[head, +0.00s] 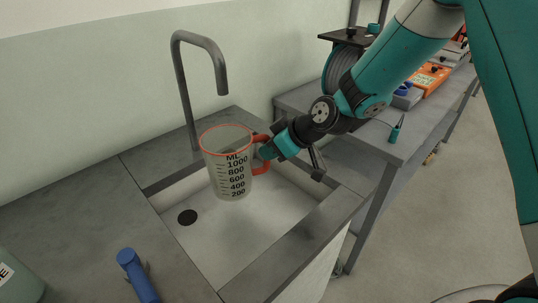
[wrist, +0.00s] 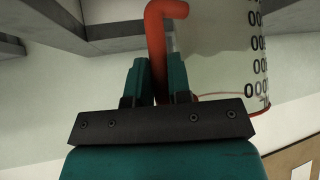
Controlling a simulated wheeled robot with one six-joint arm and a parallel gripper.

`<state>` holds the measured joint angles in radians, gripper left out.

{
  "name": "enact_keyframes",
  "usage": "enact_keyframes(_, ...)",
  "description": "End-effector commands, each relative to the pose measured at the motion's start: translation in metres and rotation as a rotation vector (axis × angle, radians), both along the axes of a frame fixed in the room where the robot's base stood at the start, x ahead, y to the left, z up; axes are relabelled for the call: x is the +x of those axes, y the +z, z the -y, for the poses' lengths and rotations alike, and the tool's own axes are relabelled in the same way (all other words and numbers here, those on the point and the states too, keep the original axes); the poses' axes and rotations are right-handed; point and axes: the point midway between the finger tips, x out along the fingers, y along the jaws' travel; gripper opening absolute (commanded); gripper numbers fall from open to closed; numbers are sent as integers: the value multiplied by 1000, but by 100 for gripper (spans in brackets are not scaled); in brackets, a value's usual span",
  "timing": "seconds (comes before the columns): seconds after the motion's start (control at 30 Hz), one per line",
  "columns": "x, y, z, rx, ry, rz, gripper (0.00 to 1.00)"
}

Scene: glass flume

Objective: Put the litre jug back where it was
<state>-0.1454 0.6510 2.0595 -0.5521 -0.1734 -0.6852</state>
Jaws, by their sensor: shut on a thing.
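The litre jug (head: 229,168) is clear, with a red rim, a red handle and black ML markings up to 1000. It is upright over the sink basin (head: 205,238), below and to the right of the tap spout in the head view. My gripper (head: 266,151) is shut on the jug's red handle from the right. In the wrist view the red handle (wrist: 158,50) stands between the two teal fingers, with the jug's wall (wrist: 220,50) to the right. I cannot tell whether the jug's base touches the basin floor.
A grey tap (head: 186,85) arches over the back of the sink. A blue tool (head: 137,272) lies on the counter (head: 75,225) at the front left, beside a green container (head: 18,283). A bench (head: 400,135) at the right holds a hose reel (head: 342,68) and boxed instruments.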

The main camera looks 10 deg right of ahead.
Motion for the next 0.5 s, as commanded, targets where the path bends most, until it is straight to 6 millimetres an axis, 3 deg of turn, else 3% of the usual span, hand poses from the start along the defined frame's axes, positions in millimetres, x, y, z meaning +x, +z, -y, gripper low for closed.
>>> enact_keyframes(0.03, 0, -10, 1, 1, -1, 1, 0)
enact_keyframes(0.2, 1, -21, 3, 0, -5, 1, 0)
enact_keyframes(0.5, 1, -31, 8, 1, -11, 0, 0)
